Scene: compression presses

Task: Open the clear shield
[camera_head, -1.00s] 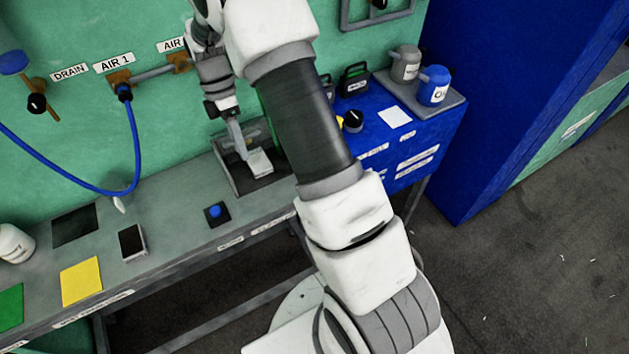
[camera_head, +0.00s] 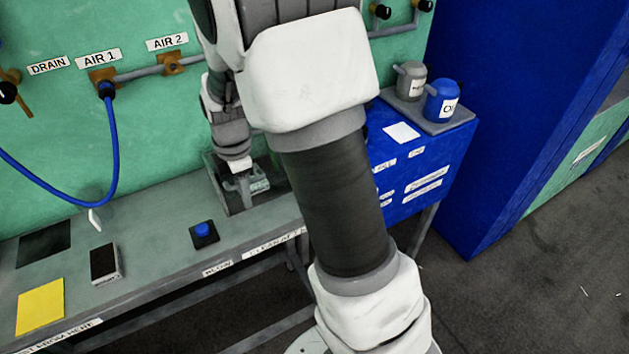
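The press station shows as a dark tray with a grey rim (camera_head: 222,196) on the bench, below the wall. My gripper (camera_head: 246,190) points down into this tray, low over its middle. A small grey block (camera_head: 260,184) shows just beside the fingers; I cannot tell whether they touch it. The clear shield is hard to make out: see-through surfaces seem to stand at the back of the tray, partly hidden by my wrist and arm. Whether the shield is open or closed does not show. The fingers are too small to tell open from shut.
A blue button (camera_head: 202,230) sits on the bench left of the station. A blue hose (camera_head: 116,165) hangs from AIR 1. A dark block (camera_head: 104,262) and a yellow sheet (camera_head: 40,306) lie further left. A blue cabinet (camera_head: 428,165) carrying two jugs stands right, partly behind my arm.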

